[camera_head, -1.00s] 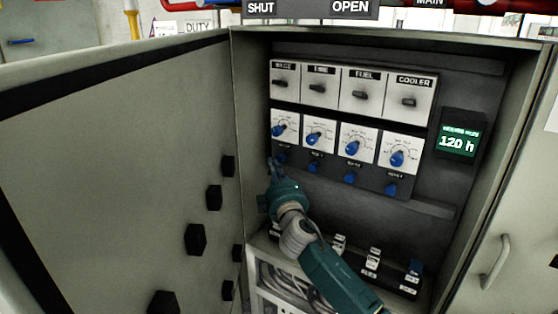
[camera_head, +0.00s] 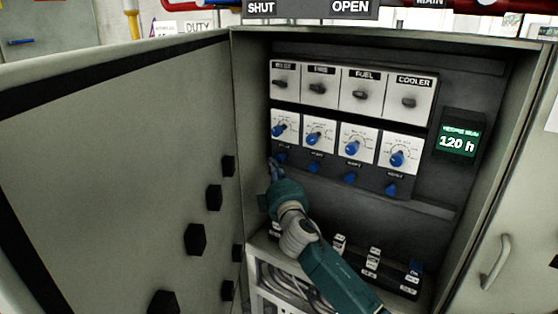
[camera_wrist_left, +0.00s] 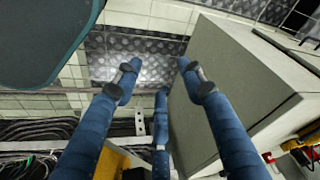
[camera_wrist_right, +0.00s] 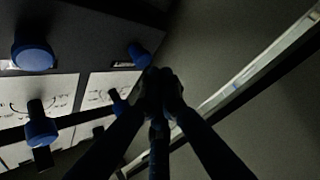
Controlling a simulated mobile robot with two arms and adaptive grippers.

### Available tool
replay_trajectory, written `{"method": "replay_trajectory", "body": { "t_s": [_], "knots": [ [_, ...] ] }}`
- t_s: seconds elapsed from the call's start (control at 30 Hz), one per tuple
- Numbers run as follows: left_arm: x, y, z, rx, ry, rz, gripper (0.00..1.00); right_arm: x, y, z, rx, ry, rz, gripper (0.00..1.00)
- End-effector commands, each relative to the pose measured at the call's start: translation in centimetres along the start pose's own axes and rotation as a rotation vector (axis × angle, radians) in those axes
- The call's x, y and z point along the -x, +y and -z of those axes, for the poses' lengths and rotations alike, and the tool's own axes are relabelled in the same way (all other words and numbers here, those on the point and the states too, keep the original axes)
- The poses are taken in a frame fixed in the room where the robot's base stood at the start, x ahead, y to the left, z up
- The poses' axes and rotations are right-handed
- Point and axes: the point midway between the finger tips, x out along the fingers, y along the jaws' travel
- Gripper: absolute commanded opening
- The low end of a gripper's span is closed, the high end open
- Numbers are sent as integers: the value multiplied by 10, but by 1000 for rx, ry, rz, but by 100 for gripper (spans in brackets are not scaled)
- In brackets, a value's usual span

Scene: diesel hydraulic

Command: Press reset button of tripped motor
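The open grey cabinet (camera_head: 480,75) holds a panel with a row of black switches, a row of blue dial knobs (camera_head: 353,147) and a lower row of blue buttons. The lower buttons are the leftmost (camera_head: 282,157), second (camera_head: 314,167), third (camera_head: 350,178) and rightmost (camera_head: 391,189). My right gripper (camera_head: 273,167) is at the leftmost button. In the right wrist view its fingers (camera_wrist_right: 162,85) are together, close to a blue button (camera_wrist_right: 140,55); contact cannot be told. My left gripper (camera_wrist_left: 155,75) is open and empty, away from the panel. Which motor is tripped is unreadable.
The open cabinet door (camera_head: 120,150) stands left of my right gripper, with black knobs (camera_head: 195,239) on it. A display (camera_head: 459,143) reads 120 h at the panel's right. Labelled terminals (camera_head: 373,260) line the cabinet's bottom. Another grey box (camera_wrist_left: 235,90) is beside my left gripper.

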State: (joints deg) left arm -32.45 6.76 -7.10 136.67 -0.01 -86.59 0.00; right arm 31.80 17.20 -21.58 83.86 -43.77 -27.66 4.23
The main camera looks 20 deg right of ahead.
Motion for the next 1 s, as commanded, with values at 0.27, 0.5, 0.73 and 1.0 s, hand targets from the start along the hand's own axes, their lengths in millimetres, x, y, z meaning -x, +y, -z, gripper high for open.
{"method": "replay_trajectory", "body": {
  "t_s": [0.27, 0.5, 0.73, 1.0],
  "knots": [
    [5, 0, 2, 0, 7, 0, 40, -5, 2, -4, 0, 1, 0, 0],
    [8, 0, 4, 0, 15, 0, 40, -5, 2, -4, 0, 0, 0, 0],
    [7, 0, 0, 1, 5, 0, 40, -6, 3, -6, 0, 0, -1, 0],
    [8, 0, -4, 1, -6, -1, 40, -9, 4, -8, 0, 0, -1, 0]
  ]
}}
